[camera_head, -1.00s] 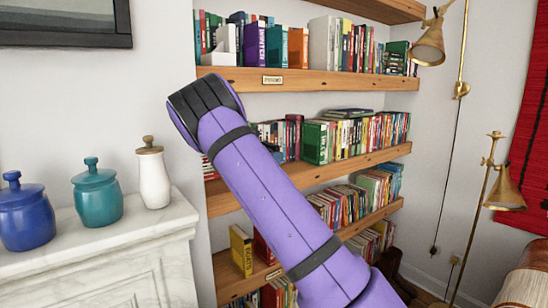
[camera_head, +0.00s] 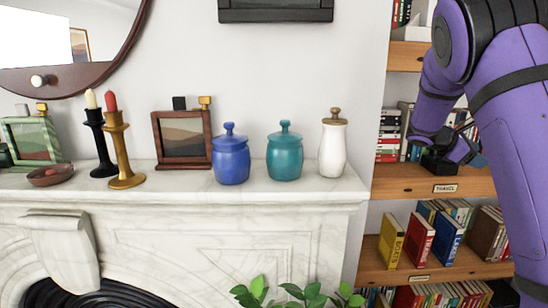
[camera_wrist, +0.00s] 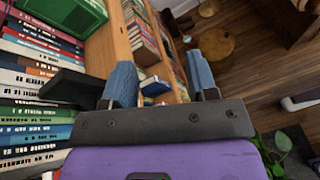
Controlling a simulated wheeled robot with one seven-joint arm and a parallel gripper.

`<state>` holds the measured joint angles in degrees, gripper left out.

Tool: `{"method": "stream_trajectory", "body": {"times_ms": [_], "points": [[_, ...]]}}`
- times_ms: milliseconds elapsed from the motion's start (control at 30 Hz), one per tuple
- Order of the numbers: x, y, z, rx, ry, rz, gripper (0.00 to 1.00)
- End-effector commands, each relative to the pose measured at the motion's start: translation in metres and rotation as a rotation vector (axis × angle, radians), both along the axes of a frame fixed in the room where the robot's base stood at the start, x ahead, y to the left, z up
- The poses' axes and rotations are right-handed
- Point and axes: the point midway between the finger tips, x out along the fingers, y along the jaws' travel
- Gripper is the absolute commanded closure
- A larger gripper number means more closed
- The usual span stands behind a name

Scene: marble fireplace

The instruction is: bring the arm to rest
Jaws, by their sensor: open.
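My purple arm (camera_head: 520,140) fills the right side of the head view, bent in front of the bookshelf. In the wrist view my gripper (camera_wrist: 162,78) shows two blue fingers, spread apart with nothing between them. A stack of books (camera_wrist: 40,100) lies close by on the left of that view, with a black flat piece between it and the left finger. I cannot tell whether the finger touches anything. In the head view my arm mostly hides the gripper.
The bookshelf (camera_head: 405,182) stands right behind my arm. The marble mantel (camera_head: 340,192) carries a blue jar (camera_head: 231,160), a teal jar (camera_head: 284,156), a white jar (camera_head: 333,150), candlesticks and picture frames. A plant (camera_head: 290,296) rises at the bottom. Wooden floor (camera_wrist: 262,60) shows in the wrist view.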

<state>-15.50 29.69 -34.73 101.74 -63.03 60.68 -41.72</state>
Motion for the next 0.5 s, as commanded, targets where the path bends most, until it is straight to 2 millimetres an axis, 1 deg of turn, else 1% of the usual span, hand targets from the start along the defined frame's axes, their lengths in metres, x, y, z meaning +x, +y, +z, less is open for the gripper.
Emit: {"method": "stream_trajectory", "body": {"times_ms": [33, 267, 500], "points": [[-0.014, 0.005, 0.005, 0.055, -0.056, -0.024, 0.47], [-0.068, 0.035, 0.015, 0.286, -0.287, -0.136, 0.47], [-0.124, 0.077, 0.030, 0.510, -0.504, -0.257, 0.47]]}}
